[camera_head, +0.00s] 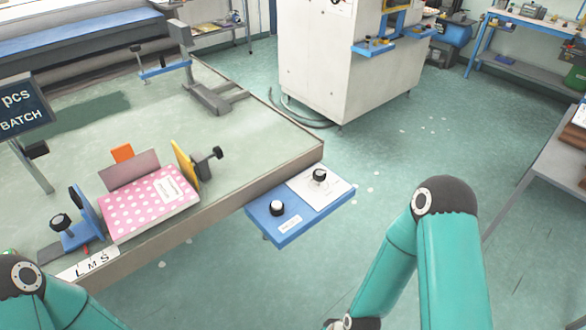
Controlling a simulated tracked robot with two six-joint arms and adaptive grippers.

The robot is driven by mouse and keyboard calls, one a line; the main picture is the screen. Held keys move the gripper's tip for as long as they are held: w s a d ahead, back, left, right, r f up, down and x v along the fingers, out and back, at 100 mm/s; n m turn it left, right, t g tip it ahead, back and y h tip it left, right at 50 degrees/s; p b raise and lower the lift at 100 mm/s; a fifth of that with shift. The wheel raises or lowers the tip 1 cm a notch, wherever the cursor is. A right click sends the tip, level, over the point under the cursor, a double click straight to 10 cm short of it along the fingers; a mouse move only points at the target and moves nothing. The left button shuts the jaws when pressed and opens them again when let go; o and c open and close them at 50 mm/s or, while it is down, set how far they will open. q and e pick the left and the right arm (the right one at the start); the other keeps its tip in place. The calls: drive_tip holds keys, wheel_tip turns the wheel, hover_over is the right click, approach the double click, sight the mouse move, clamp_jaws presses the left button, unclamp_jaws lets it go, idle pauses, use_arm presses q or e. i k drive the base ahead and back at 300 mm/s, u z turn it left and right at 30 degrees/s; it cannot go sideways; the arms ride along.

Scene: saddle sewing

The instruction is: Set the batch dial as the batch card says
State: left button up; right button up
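A dark sign (20,108) at the left edge reads "pcs" and "BATCH"; it is cut off by the frame, so any number on it is hidden. A panel at the table's front right corner has a blue half (290,232) and a white half (330,192). A black knob with a white top (277,208) stands on the blue half beside a small label too small to read. Another black knob (319,175) stands on the white half. I cannot read either setting or tell which is the batch dial. Neither gripper shows; only my arm links are in view.
A pink dotted pad (150,205) sits between blue and yellow (184,166) clamp plates on the table's near edge. An "L M S" strip (88,266) lies nearby. A grey stand (210,98) is farther back. A white cabinet (335,65) stands behind; floor right of the panel is clear.

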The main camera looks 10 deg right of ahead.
sight(320, 175)
drive_tip(key=z, duration=1.4)
drive_tip(key=i, duration=0.1)
drive_tip(key=u, duration=2.7)
drive_tip(key=k, duration=1.1)
drive_tip(key=z, duration=0.95)
drive_tip(key=i, duration=1)
drive_tip(key=z, duration=0.15)
